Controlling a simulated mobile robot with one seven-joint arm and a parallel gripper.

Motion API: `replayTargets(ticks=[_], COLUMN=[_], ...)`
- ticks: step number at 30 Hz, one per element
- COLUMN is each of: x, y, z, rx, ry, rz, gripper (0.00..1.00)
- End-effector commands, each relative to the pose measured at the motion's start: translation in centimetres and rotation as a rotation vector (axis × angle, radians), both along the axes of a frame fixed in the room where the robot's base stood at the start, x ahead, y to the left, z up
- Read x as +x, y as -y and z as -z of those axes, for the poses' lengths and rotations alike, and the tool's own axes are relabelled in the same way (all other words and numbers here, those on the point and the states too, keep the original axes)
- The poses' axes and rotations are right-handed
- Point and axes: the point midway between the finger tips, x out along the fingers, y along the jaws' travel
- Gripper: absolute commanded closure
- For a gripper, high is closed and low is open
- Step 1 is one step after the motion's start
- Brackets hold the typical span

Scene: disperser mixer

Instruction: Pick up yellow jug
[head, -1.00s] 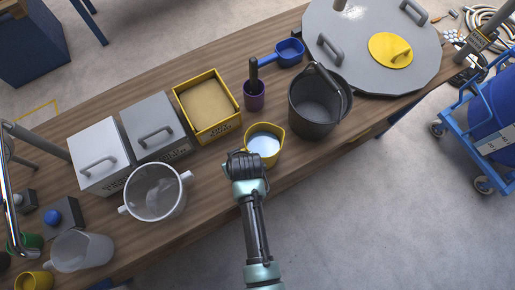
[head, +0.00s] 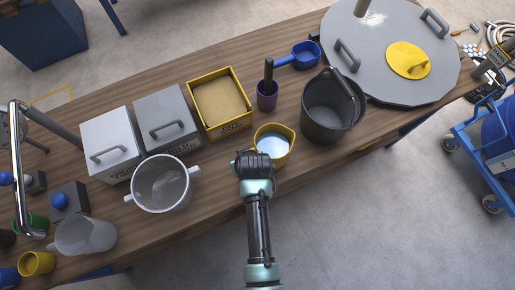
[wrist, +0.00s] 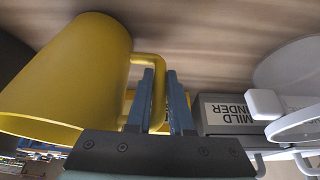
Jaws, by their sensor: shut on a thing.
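The yellow jug (head: 284,155) is near the front edge of the wooden table, with a pale blue inside showing through its open top. In the wrist view the jug (wrist: 75,70) fills the upper left, with its handle on the side toward my fingers. My gripper (wrist: 160,90) has its two blue fingers on either side of the handle and is shut on it. In the head view my gripper (head: 253,160) is at the lower left of the jug and hides part of it. I cannot tell whether the jug's base touches the table.
A black bucket (head: 325,122) stands to the jug's right, a purple cup (head: 267,102) behind it. A yellow-rimmed box (head: 222,127) and a white two-handled pot (head: 160,198) stand to the left. A labelled grey box (wrist: 225,113) shows beside my fingers. Bare tabletop (head: 225,175) lies between pot and jug.

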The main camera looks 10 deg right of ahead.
Motion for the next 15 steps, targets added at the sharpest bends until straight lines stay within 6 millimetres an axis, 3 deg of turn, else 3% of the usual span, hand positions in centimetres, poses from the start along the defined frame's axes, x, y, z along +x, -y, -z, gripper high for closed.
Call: replayTargets(ticks=[5, 15], x=[0.3, 0.3], y=[0.0, 0.0], z=[-1.2, -6.8], rx=[-0.001, -0.002], ry=[0.009, 0.012], rz=[0.0, 0.0], gripper=[1.0, 1.0])
